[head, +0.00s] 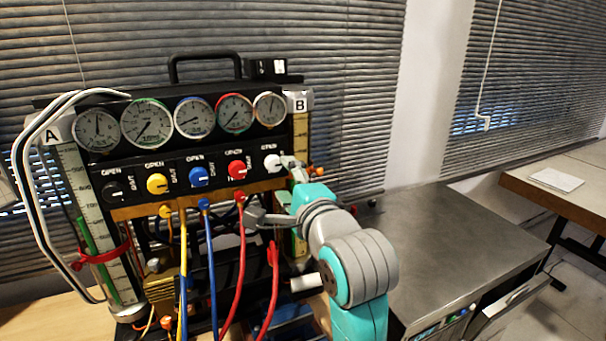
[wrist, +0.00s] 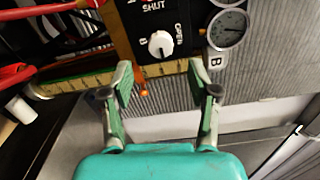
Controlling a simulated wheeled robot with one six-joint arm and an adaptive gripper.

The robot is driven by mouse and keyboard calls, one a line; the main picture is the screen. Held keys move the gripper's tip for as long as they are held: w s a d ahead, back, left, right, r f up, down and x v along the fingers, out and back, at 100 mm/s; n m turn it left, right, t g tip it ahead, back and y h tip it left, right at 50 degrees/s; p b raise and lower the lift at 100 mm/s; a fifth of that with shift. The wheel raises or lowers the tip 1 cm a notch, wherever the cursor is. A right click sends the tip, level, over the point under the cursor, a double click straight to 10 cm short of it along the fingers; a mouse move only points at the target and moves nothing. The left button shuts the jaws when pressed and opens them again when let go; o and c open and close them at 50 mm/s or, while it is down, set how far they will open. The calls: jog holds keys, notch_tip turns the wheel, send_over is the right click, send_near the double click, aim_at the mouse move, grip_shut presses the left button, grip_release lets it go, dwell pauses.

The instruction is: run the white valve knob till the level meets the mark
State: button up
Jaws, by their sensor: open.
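The white valve knob (head: 271,162) is at the right end of a row of coloured knobs on the black panel. It also shows in the wrist view (wrist: 160,44), with a dark pointer line, between the words SHUT and OPEN. My gripper (wrist: 163,82) is open and empty, its two fingers apart and the knob beyond their tips. In the head view my gripper (head: 291,166) is just right of the knob. Tube B (head: 300,132) stands at the panel's right edge, partly hidden by my arm. A small orange piece (head: 319,171) sits beside it; I cannot read the level.
Tube A (head: 70,165) with a red band (head: 101,255) stands at the left. Several round gauges (head: 147,122) sit above the knobs. Yellow, blue and red hoses (head: 211,265) hang below. A grey bench top (head: 450,245) to the right is mostly clear.

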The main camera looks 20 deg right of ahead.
aim_at(275, 165)
jog(key=w+n, duration=0.2)
jog(key=n, duration=0.4)
jog(key=w+n, duration=0.3)
jog(key=n, duration=0.3)
jog(key=w+n, duration=0.3)
jog(key=n, duration=0.3)
jog(key=shift+r, duration=0.1)
